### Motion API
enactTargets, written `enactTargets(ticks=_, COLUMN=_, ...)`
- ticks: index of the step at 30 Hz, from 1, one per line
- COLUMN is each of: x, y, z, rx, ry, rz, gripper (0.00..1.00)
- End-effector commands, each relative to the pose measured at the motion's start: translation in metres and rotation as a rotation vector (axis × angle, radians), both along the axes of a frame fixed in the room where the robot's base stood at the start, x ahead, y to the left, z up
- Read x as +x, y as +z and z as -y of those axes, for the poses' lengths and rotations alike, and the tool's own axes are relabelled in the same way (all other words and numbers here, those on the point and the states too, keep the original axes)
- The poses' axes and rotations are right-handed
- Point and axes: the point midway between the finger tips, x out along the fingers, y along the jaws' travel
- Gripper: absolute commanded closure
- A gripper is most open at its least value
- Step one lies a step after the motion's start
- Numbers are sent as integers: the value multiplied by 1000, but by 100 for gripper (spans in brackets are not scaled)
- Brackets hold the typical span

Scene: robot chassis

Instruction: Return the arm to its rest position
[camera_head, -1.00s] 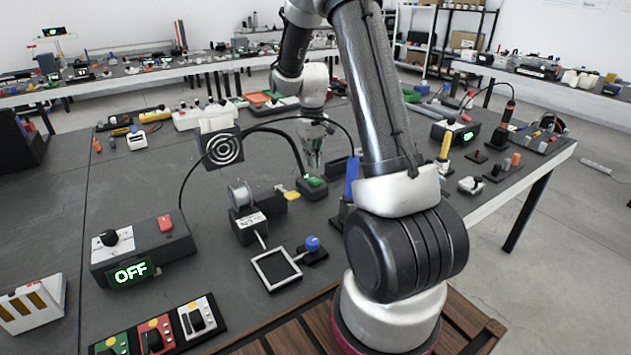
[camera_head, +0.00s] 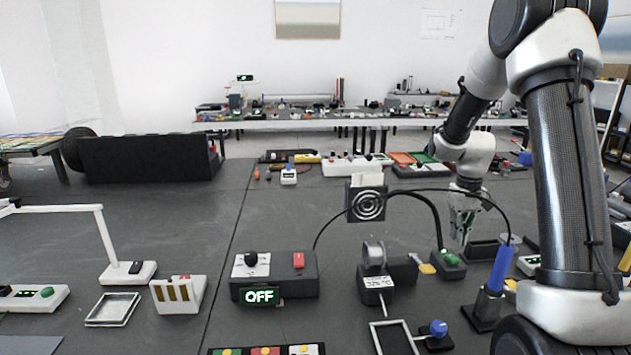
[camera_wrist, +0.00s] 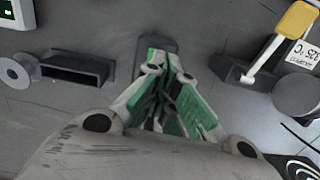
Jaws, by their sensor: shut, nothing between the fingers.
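My gripper (camera_head: 463,238) hangs pointing down at the right of the head view, above the dark bench top. Its green-padded fingers are shut and empty. In the wrist view my gripper (camera_wrist: 170,68) is in the middle, with its fingertips over a dark grey block (camera_wrist: 155,50) partly hidden behind them. My arm stands at the right of the head view, bent, with its forearm reaching back and down to the gripper. A small box with a green button (camera_head: 451,258) is just below and left of the gripper; I cannot tell whether they touch.
A target plate (camera_head: 369,203) with black and white rings stands left of the gripper, with a cable arching near it. A box reading OFF (camera_head: 273,280), a spool holder (camera_head: 375,262) and a blue-handled tool (camera_head: 500,267) are nearer. The bench's left middle (camera_head: 180,215) is fairly clear.

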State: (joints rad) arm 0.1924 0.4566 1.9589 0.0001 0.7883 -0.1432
Motion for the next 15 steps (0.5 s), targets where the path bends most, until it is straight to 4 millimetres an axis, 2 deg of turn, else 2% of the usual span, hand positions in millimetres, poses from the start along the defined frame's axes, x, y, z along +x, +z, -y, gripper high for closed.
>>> enactTargets(ticks=2, x=-28, y=-1, z=-6, rx=8, ry=-24, rz=-52, gripper=100)
enactTargets(ticks=6, x=-74, y=35, z=-20, rx=6, ry=-51, rz=-66, gripper=100)
enactTargets(ticks=15, x=-159, y=111, z=-52, rx=-9, ry=-59, rz=18, gripper=100)
